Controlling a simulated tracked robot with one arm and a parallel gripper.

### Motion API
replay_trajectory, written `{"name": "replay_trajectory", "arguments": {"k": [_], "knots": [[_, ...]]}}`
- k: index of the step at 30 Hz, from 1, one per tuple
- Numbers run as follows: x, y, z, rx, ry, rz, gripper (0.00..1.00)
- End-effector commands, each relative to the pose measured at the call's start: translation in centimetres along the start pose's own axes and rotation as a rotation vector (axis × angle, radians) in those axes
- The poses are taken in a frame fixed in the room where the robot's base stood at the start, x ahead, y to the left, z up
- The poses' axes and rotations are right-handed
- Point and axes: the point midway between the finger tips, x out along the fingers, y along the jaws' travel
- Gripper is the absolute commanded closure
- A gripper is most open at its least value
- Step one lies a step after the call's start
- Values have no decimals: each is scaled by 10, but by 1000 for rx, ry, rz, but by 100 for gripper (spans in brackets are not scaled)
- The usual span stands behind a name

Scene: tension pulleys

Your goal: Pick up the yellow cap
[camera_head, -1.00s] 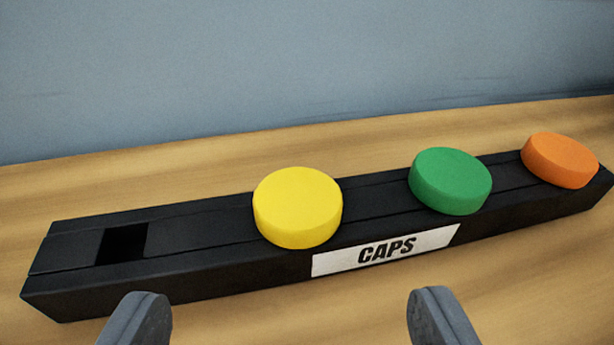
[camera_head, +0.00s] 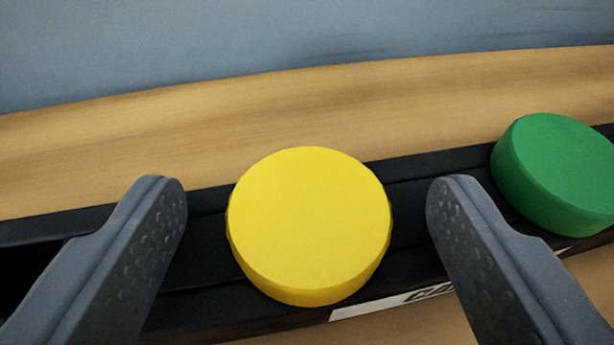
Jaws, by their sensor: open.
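The yellow cap (camera_head: 309,222) is a round disc sitting on the black rack (camera_head: 205,263), near the middle of the view. My gripper (camera_head: 306,195) is open, with one grey finger to the left of the cap and the other to its right. A gap shows between each finger and the cap, so neither appears to touch it. The right finger lies between the yellow cap and the green cap. Nothing is held.
The green cap (camera_head: 556,172) sits on the same rack at the right, close to my right finger. The rack's white label (camera_head: 378,305) is partly hidden. A wooden surface (camera_head: 230,118) lies clear behind the rack, before a blue-grey wall (camera_head: 200,45).

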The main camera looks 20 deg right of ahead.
Motion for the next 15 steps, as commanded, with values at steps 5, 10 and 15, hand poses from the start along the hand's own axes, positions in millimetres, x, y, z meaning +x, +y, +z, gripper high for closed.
{"name": "replay_trajectory", "arguments": {"k": [5, 10, 15], "knots": [[0, 0, 0, 0, 0, 0, 65], [0, 0, 0, 0, 0, 0, 80], [0, 0, 0, 0, 0, 0, 80]]}}
